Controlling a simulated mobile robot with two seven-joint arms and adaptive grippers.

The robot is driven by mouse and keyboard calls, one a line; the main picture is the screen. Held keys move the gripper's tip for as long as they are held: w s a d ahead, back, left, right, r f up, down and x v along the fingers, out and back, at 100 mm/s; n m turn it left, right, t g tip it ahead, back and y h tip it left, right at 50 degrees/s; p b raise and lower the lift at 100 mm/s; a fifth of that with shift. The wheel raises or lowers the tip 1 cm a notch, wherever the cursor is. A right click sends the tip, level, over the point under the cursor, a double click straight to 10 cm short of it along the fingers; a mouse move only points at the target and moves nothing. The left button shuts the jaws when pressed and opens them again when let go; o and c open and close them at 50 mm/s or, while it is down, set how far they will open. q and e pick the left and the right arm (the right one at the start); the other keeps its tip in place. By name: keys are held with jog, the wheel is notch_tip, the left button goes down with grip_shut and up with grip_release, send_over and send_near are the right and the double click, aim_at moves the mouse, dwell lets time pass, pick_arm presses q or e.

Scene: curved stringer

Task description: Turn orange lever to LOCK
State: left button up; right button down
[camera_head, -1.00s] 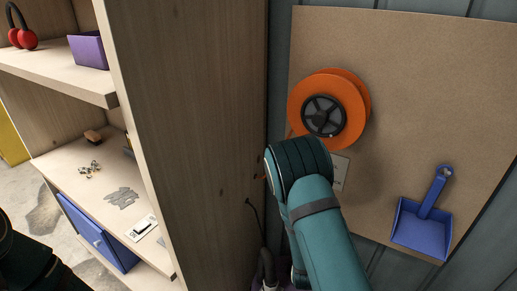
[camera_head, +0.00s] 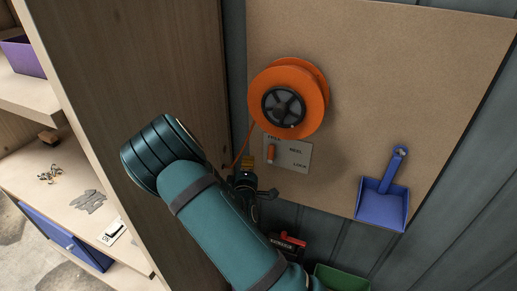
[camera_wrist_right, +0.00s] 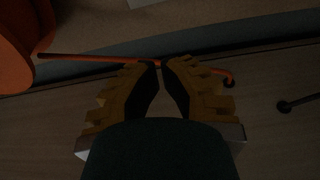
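The lever plate (camera_head: 288,155) is on the board under the orange reel (camera_head: 290,100). Its labels include REEL and LOCK, with LOCK at lower right. The small orange lever (camera_head: 270,153) stands at the plate's left side, away from LOCK. My right gripper (camera_head: 248,162) is just left of the plate, close to the lever, with no visible contact. In the right wrist view its yellow-brown fingers (camera_wrist_right: 161,64) have a narrow gap. An orange cord (camera_wrist_right: 95,59) crosses at their tips; I cannot tell whether it lies between them. My left gripper is out of view.
A wooden shelf (camera_head: 130,70) stands close on the left of my right arm. A blue dustpan (camera_head: 383,200) hangs right of the plate. A red item (camera_head: 290,240) and a green bin (camera_head: 340,278) are below. The board between plate and dustpan is clear.

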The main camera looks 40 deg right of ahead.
aim_at(272, 153)
jog(key=x, duration=0.9)
jog(key=shift+w+d+p, duration=0.2)
jog(key=shift+d+p, duration=0.05)
jog(key=shift+p, duration=0.05)
jog(key=shift+s+d+f, duration=0.1)
jog(key=shift+s+d, duration=0.7)
jog(key=shift+s, duration=0.3)
jog(key=shift+s+d, duration=0.25)
jog(key=shift+s, duration=0.3)
jog(key=shift+s+m, duration=0.15)
jog(key=shift+m, duration=0.25)
